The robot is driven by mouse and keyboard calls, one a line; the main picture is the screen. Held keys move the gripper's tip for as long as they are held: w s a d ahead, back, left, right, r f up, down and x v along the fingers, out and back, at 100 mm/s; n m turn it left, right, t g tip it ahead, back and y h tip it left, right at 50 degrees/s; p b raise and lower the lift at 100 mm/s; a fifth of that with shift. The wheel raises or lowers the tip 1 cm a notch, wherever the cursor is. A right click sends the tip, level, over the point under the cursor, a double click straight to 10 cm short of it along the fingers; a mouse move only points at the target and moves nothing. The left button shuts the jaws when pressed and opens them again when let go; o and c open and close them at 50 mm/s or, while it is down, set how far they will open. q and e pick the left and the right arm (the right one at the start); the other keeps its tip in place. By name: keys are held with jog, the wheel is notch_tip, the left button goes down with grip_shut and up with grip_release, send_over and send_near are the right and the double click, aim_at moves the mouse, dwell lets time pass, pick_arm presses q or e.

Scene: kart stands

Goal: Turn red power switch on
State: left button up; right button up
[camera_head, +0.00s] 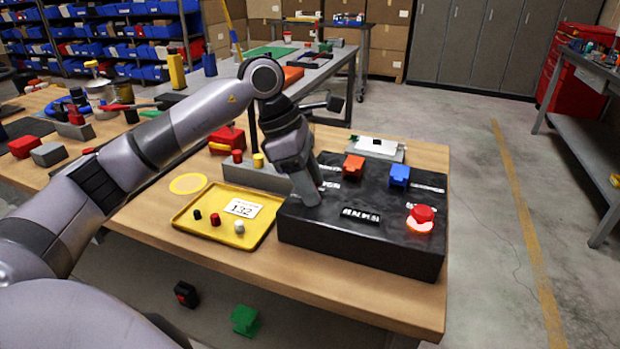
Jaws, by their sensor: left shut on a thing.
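A black switch box (330,240) stands on the wooden table. It bears an orange-red switch (353,165), a blue switch (399,175) and a red round button (420,214) on a pale base. My left gripper (309,196) points down onto the box's left part, left of the orange-red switch. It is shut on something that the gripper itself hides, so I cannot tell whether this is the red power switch. My right gripper is out of view.
A yellow tray (193,222) with a card marked 132 and small knobs lies left of the box. A grey device with a white top (377,146) stands behind it. The wooden table (360,307) has a narrow bare strip in front. Open floor lies to the right.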

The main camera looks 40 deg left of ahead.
pick_arm(q)
jog(key=shift+w+m+g, duration=0.1)
jog(key=shift+m+g, duration=0.3)
jog(key=shift+m, duration=0.8)
jog(key=shift+p, duration=0.3)
jog(key=o, duration=1.1)
jog(key=shift+c, duration=0.2)
jog(key=shift+a+r, duration=0.1)
jog(key=v, duration=0.7)
